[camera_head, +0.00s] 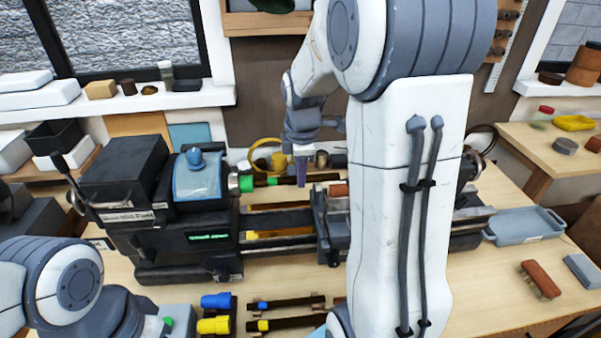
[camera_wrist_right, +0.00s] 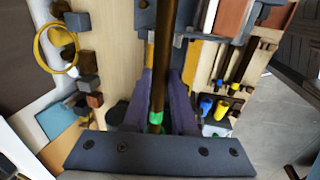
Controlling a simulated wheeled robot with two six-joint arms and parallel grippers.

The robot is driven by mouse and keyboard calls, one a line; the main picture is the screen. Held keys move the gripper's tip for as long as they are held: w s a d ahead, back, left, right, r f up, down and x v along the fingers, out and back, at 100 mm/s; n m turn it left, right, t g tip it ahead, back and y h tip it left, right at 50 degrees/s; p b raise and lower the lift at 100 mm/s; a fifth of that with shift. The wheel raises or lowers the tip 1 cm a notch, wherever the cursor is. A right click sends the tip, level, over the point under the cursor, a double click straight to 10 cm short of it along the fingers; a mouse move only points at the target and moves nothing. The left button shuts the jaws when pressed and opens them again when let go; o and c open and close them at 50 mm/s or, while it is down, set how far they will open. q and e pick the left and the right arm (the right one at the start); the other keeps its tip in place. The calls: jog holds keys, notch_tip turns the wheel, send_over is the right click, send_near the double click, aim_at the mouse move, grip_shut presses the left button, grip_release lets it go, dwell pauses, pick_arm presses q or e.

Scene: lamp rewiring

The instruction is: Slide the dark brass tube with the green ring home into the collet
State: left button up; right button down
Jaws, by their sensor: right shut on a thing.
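The dark brass tube (camera_head: 288,181) lies level in front of the lathe's green-ended collet (camera_head: 246,183). Its green ring (camera_head: 272,181) sits just right of the collet, with a short dark stretch between. I cannot tell how far the left end is inside. My right gripper (camera_head: 302,178) is shut on the tube to the right of the ring, its purple fingers pointing down. In the right wrist view the tube (camera_wrist_right: 158,80) runs between the fingers, with its green ring (camera_wrist_right: 155,118) near the grey plate. My left arm shows at the lower left; its fingers do not show.
The black lathe headstock (camera_head: 125,175) stands left, its carriage (camera_head: 330,220) below and right of the tube. Blue (camera_head: 215,300) and yellow (camera_head: 214,325) pieces and ringed tubes (camera_head: 288,303) lie in front. A grey tray (camera_head: 525,225) and brush (camera_head: 541,280) are right. My right arm hides the middle.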

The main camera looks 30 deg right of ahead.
aim_at(287, 178)
jog(key=shift+w+a+p, duration=0.2)
jog(key=shift+w+a, duration=0.15)
jog(key=shift+a, duration=0.35)
jog(key=shift+w+a+p, duration=0.2)
jog(key=shift+w+a, duration=0.15)
jog(key=shift+a, duration=0.35)
dwell(0.7)
jog(key=c, duration=0.6)
grip_release()
jog(key=shift+c, duration=0.2)
